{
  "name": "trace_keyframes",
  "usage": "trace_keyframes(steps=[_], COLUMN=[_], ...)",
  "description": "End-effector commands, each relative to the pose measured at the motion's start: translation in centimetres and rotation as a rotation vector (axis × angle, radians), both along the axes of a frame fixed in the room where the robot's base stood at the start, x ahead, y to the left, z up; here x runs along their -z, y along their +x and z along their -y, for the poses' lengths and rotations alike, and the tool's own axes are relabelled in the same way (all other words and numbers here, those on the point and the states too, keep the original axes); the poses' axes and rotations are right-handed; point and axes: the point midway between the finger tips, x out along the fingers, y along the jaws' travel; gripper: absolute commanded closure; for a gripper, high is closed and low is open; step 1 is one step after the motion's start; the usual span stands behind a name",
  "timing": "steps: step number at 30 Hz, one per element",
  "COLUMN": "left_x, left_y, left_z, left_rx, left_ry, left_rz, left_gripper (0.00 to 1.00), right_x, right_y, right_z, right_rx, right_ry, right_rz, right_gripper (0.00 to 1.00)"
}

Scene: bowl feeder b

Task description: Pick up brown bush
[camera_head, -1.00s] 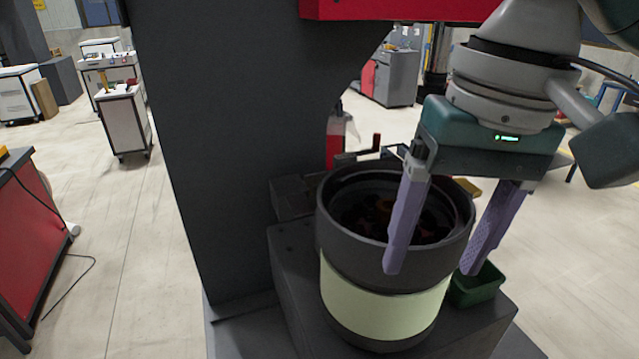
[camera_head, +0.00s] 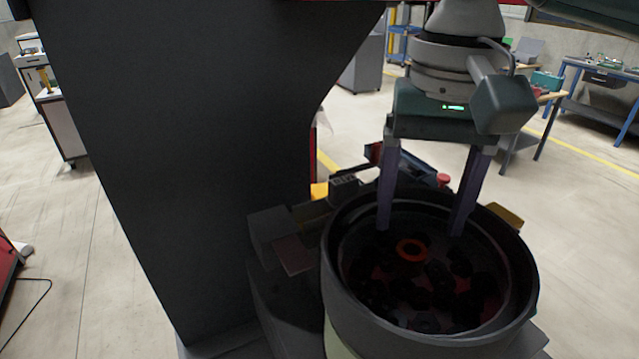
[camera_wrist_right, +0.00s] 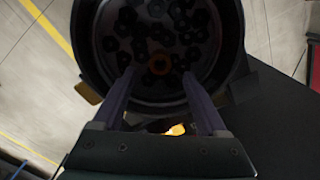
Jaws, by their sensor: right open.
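The brown bush (camera_head: 411,250) is an orange-brown ring lying in the dark bowl feeder (camera_head: 345,318), among several black ring-like parts (camera_head: 455,290). It also shows in the right wrist view (camera_wrist_right: 159,64), between the fingers near their tips. My right gripper (camera_head: 420,232) is open and empty. Its purple fingers point down into the bowl, one on each side of the bush, near the bowl's far wall. The gap between fingertips and bush is hard to judge. My left gripper is not in view.
A large dark grey column (camera_head: 190,150) stands left of the bowl. A dark block (camera_head: 275,240) and a small device with a red button (camera_head: 443,180) sit beside and behind the bowl. Workbenches (camera_head: 605,100) stand far right. Open floor lies between.

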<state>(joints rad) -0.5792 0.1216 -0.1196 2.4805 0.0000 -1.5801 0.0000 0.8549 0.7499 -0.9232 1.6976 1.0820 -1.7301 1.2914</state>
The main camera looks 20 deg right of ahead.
Motion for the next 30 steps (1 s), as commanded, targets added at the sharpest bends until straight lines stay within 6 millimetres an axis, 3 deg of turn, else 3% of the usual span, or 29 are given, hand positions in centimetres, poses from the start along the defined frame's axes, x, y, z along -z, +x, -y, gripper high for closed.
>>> trace_keyframes(steps=[6,9,18,30], left_x=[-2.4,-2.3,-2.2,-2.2], left_y=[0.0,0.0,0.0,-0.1], left_z=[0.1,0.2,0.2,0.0], left_rx=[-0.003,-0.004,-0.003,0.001], left_ry=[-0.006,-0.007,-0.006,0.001], left_rz=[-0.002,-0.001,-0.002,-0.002], left_gripper=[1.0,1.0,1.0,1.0], right_x=[2.8,4.4,5.2,5.1], right_y=[-0.3,-0.2,-0.2,-0.2], right_z=[-0.1,-0.1,-0.1,-0.1], right_rx=[-0.001,-0.002,-0.003,-0.003], right_ry=[-0.001,-0.001,-0.001,-0.001], right_rz=[-0.006,-0.002,0.001,0.002], right_gripper=[0.24,0.24,0.24,0.7])
